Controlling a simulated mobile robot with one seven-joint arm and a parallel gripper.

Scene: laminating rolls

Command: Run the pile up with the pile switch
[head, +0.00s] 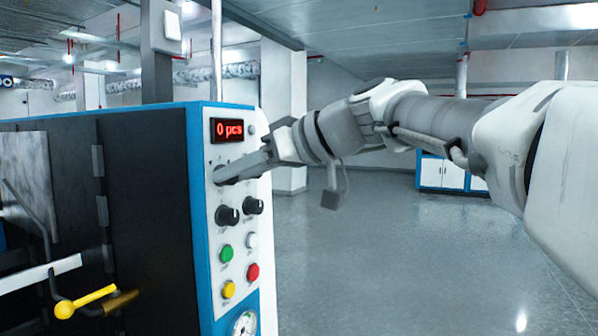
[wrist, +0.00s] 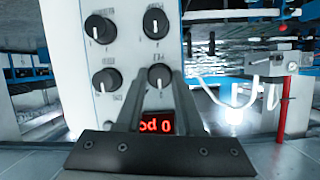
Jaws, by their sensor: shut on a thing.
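The control panel (head: 238,235) of the blue and white machine has a group of black knobs below a red display (head: 228,130) reading "0 pcs". My gripper (head: 222,174) reaches in from the right and is shut on the upper left knob, which its fingers mostly hide in the head view. In the wrist view, which is upside down, this knob (wrist: 159,75) sits between the fingertips, with a white pointer mark. Its label is too small to read, so I cannot tell by name which knob is the pile switch.
Two lower knobs (head: 228,215) and several coloured push buttons (head: 226,253) sit below my gripper, with a gauge (head: 244,323) at the bottom. A yellow-knobbed lever (head: 85,302) sticks out at lower left. The floor (head: 400,260) right of the machine is clear.

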